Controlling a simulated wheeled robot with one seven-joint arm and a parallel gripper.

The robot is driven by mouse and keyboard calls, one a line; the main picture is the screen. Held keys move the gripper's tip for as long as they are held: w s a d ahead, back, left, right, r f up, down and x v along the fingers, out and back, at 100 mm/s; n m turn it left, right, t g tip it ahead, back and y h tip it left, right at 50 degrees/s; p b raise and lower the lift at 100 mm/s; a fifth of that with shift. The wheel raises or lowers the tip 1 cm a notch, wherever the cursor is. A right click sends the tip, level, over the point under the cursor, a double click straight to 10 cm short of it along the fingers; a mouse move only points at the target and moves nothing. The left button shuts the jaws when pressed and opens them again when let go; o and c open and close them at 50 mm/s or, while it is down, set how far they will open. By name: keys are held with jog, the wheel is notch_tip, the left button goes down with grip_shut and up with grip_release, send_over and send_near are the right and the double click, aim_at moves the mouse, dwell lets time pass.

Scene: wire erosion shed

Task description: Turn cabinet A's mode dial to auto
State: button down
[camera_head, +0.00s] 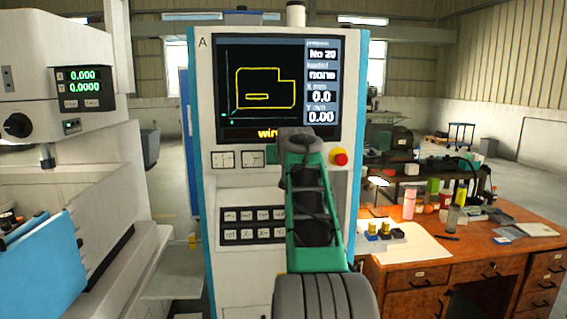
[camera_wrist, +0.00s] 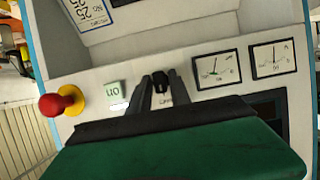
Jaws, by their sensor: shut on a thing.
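Cabinet A (camera_head: 228,285) is the tall white cabinet with blue edges and a letter A at its top left. Its small black mode dial (camera_wrist: 160,77) shows in the wrist view, where the panel appears upside down. My gripper (camera_wrist: 158,90) is at the panel, its two dark fingers shut on the dial, one on each side. The fingers hide part of the dial and its labels, so its setting cannot be read. In the head view my arm covers the dial, and the fingertips cannot be made out.
A red mushroom button (camera_head: 339,157) on a yellow base sits beside the dial, with an "on" button (camera_wrist: 113,90) between them. Two gauges (camera_head: 237,159), the screen (camera_head: 265,90) and a keypad (camera_head: 253,222) share the panel. A cluttered wooden desk (camera_head: 440,268) stands right; a white machine (camera_head: 60,130) stands left.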

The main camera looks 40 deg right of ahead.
jog(key=shift+r, duration=0.2)
jog(key=c, duration=1.4)
grip_release()
jog(key=shift+f, duration=0.1)
jog(key=b+v, duration=0.2)
jog(key=v, duration=0.5)
jog(key=shift+s+a, duration=0.25)
